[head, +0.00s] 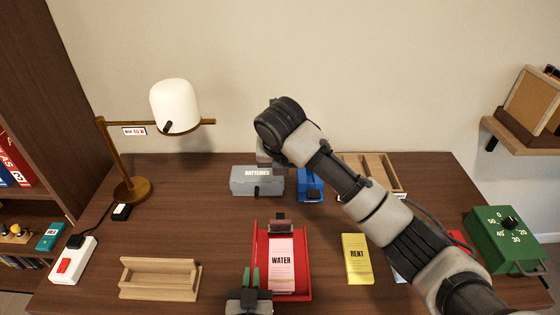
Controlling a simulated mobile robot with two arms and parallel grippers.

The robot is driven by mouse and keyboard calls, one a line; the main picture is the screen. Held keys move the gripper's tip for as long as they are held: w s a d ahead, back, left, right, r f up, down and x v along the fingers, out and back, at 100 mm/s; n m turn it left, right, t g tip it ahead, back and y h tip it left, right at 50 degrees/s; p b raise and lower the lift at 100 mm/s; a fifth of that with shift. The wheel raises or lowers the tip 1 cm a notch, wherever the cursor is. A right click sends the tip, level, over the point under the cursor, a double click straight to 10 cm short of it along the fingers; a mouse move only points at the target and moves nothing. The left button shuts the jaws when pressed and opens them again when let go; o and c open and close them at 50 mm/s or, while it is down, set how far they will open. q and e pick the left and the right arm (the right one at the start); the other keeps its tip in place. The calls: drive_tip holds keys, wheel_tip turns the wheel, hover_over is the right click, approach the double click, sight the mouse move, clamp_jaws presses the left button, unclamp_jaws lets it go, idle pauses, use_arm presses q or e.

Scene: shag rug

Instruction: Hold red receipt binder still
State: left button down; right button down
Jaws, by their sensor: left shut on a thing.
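The red receipt binder (307,285) lies on the desk at the front middle, with a pink WATER slip (282,258) on it. A dark clip (280,226) sits at its far end. My left gripper (251,278) is at the bottom of the view, shut on the binder's left edge. My right arm reaches in from the right across the desk. Its gripper (270,158) is up by the grey BATTERIES box, mostly hidden behind its own wrist, so its jaws do not show clearly.
A yellow RENT slip (356,259) lies right of the binder. A wooden holder (160,278) stands left. Behind are the grey BATTERIES box (257,183), a blue item (311,186) and a wooden tray (385,170). A lamp (132,190) and a green timer box (506,240) stand at the sides.

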use_arm(q)
drive_tip(key=c, duration=1.2)
unclamp_jaws()
drive_tip(key=shift+o, duration=0.2)
